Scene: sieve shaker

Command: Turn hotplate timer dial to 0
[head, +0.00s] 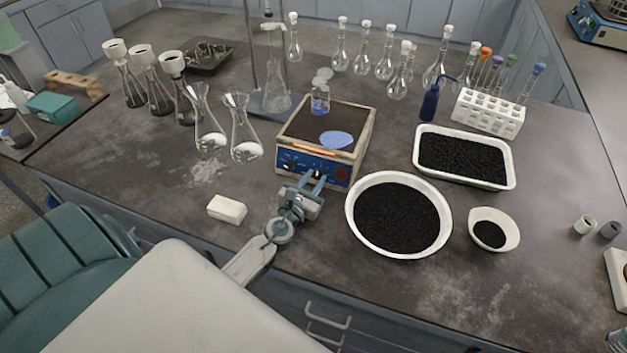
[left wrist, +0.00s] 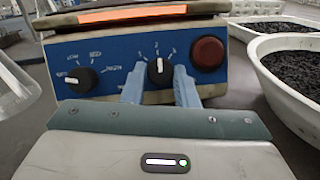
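The hotplate (head: 308,160) has a dark top, a cream casing and a blue front panel. In the left wrist view its panel (left wrist: 120,60) carries two black dials and a red round button (left wrist: 208,54). The timer dial (left wrist: 158,74), beside the button, has its white pointer mark roughly upright; its printed scale is partly hidden. The other dial (left wrist: 82,79) is at the left, clear of my fingers. My left gripper (head: 314,181) is at the panel. Its two blue-grey fingers (left wrist: 160,84) stand apart on either side of the timer dial, without visibly clamping it. My right gripper is out of view.
A white bowl of black granules (head: 357,225) stands right of the hotplate, close to my left gripper. A white block (head: 227,209) lies to the left. Glass flasks (head: 245,135) stand behind it.

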